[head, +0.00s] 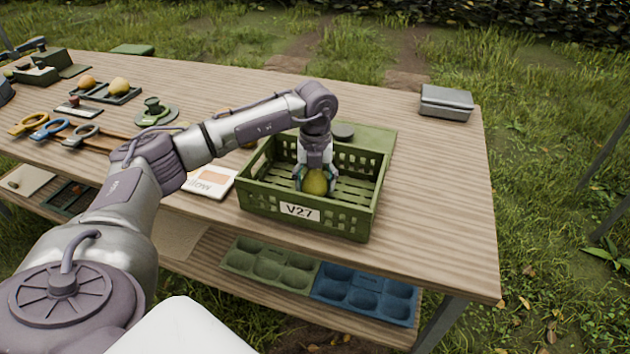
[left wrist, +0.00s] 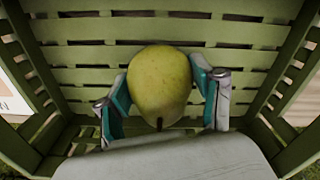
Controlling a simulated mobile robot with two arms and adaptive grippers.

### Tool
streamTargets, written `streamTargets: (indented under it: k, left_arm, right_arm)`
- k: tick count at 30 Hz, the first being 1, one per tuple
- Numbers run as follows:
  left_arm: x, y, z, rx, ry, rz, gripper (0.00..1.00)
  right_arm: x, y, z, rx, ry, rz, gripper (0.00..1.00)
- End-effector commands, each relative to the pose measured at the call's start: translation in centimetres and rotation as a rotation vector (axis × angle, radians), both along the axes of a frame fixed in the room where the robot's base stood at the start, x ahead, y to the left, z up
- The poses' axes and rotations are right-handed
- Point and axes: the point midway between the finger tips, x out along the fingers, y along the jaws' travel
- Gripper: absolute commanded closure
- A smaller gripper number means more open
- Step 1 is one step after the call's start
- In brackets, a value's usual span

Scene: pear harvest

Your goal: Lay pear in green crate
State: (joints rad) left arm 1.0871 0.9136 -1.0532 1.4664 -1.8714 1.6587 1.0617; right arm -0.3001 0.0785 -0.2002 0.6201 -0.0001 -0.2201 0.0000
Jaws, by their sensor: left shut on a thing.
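A yellow-green pear (head: 315,182) is held between the fingers of my left gripper (head: 316,178), inside the walls of the green crate (head: 299,212) labelled V27. In the left wrist view the pear (left wrist: 160,82) sits between the two teal-padded fingers of the left gripper (left wrist: 164,98), with the slatted crate floor (left wrist: 75,52) behind it. The fingers are shut on it from both sides. I cannot tell whether the pear touches the crate floor. My right gripper is not in view.
A grey box (head: 446,103) stands at the table's back right corner. A tray with yellow fruit (head: 119,86) and several pruners (head: 86,131) lie on the left. Green (head: 268,268) and blue (head: 364,297) molded trays sit on the lower shelf. The table right of the crate is clear.

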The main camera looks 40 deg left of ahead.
Motion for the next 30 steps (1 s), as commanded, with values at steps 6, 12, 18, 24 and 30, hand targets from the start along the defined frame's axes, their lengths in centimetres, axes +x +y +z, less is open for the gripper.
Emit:
streamTargets:
  k: [6, 12, 18, 24, 30]
  left_arm:
    - [0.0, 0.0, -0.1, -0.001, -0.001, 0.0, 0.75]
    - [0.0, 0.0, -0.1, -0.001, -0.001, 0.0, 0.15]
    - [0.0, 0.0, -0.1, 0.0, 0.0, 0.0, 0.04]
    - [0.0, 0.0, -0.1, 0.0, 0.0, 0.0, 0.04]
    - [0.1, 0.0, 2.1, -0.002, -0.005, 0.0, 0.04]
  right_arm:
    - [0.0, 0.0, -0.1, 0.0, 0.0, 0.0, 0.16]
    - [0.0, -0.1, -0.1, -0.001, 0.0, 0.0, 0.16]
    - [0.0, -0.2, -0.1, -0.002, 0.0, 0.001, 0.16]
    - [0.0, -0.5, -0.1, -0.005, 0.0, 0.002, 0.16]
    - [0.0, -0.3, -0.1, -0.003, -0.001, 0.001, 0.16]
